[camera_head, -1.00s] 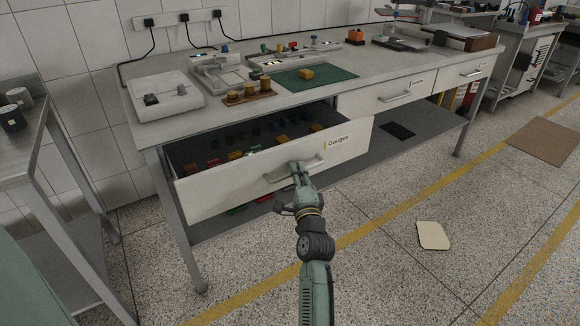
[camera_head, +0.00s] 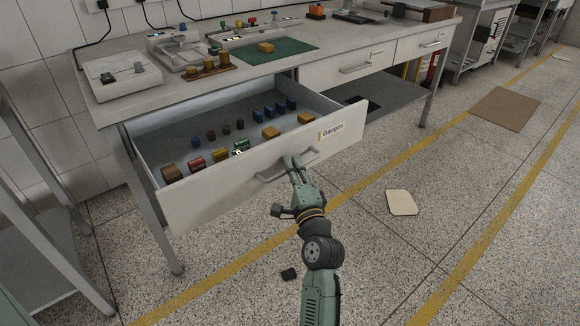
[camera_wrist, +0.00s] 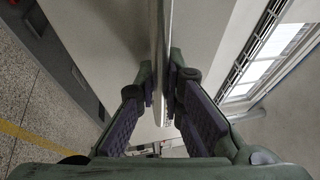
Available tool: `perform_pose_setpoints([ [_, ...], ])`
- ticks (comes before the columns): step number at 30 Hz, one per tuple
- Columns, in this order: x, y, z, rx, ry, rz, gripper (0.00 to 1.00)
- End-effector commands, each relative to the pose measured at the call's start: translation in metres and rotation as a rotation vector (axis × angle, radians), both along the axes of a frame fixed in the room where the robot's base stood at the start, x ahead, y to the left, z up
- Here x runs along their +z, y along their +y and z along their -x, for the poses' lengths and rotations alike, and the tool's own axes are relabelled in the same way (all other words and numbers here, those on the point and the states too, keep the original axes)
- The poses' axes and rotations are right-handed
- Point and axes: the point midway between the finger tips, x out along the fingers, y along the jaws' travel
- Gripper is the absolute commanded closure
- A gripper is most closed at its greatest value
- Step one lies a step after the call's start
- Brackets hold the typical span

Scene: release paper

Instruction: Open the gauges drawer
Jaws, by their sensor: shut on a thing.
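The gauges drawer (camera_head: 225,188) is the left drawer of the bench and is pulled well out. Its white front carries a "Gauges" label (camera_head: 333,131) near the right end. Its grey bar handle (camera_head: 272,176) is on the front. In the wrist view the fingers (camera_wrist: 166,92) close on both sides of the handle bar (camera_wrist: 161,55). Several small coloured blocks and cylinders (camera_head: 240,147) stand inside the drawer.
Two shut drawers (camera_head: 355,68) are to the right under the benchtop. A green mat (camera_head: 275,53) and fixtures lie on the bench. A small black object (camera_head: 289,274) and a pale square (camera_head: 401,202) lie on the floor. The floor before the drawer is otherwise open.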

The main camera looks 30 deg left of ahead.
Motion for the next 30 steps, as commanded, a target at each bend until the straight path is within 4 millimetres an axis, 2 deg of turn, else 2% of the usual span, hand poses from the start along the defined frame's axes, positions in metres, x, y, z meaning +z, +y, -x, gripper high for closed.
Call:
perform_pose_setpoints([
  [7,0.000,0.000,0.000,-0.001,0.002,-0.001,1.00],
  [8,0.000,0.000,0.000,-0.001,0.002,-0.001,0.90],
  [17,0.000,0.000,0.000,-0.001,0.000,0.000,0.70],
  [26,0.000,-0.001,0.001,-0.001,0.000,0.000,0.70],
  [30,-0.004,-0.011,0.010,-0.003,0.002,0.000,0.70],
])
